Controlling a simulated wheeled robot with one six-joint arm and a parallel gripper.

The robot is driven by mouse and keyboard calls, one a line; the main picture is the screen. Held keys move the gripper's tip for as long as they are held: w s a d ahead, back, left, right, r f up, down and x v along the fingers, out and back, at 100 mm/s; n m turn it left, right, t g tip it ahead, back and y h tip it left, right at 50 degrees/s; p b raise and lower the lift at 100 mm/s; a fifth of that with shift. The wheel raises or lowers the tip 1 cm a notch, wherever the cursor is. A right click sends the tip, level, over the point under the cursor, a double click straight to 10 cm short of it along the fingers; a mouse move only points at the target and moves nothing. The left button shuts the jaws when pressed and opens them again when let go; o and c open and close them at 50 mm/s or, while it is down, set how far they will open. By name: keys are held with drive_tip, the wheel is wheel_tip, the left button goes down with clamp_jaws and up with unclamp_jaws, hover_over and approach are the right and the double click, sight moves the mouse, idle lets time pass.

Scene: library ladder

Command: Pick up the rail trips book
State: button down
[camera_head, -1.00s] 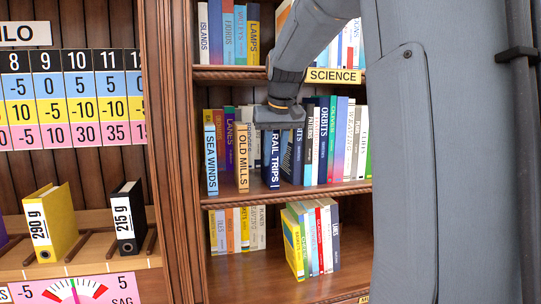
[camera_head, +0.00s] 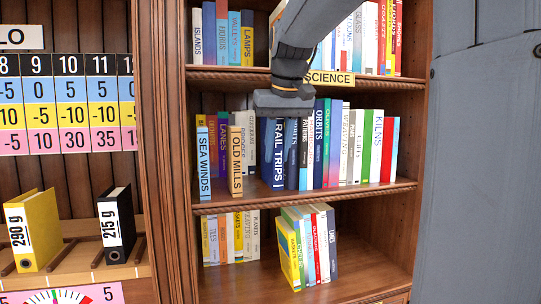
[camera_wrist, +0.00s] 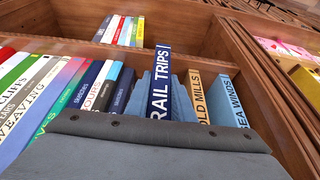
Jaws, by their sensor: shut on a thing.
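The rail trips book (camera_head: 274,158) is dark blue with white lettering, on the middle shelf (camera_head: 330,193) of the bookcase. It stands upright, spine outward, right of the tan Old Mills book (camera_head: 236,162). My gripper (camera_wrist: 165,100) is shut on it from above, one blue-grey finger along each side in the wrist view. There the book (camera_wrist: 160,82) stands out from its neighbours. In the head view my gripper's body hides its top edge. I cannot tell whether its bottom touches the shelf.
The light blue Sea Winds book (camera_head: 203,163) stands left of Old Mills. The Orbits book (camera_head: 319,145) and several others fill the right side. The Science label (camera_head: 330,79) and upper shelf lie just above my gripper. More books (camera_head: 290,250) stand on the lower shelf.

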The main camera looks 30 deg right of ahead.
drive_tip(key=s+a+p, duration=0.2)
drive_tip(key=s+p, duration=0.6)
drive_tip(key=s, duration=0.1)
drive_tip(key=shift+s+a, duration=0.15)
drive_tip(key=shift+s, duration=0.2)
drive_tip(key=shift+s, duration=0.1)
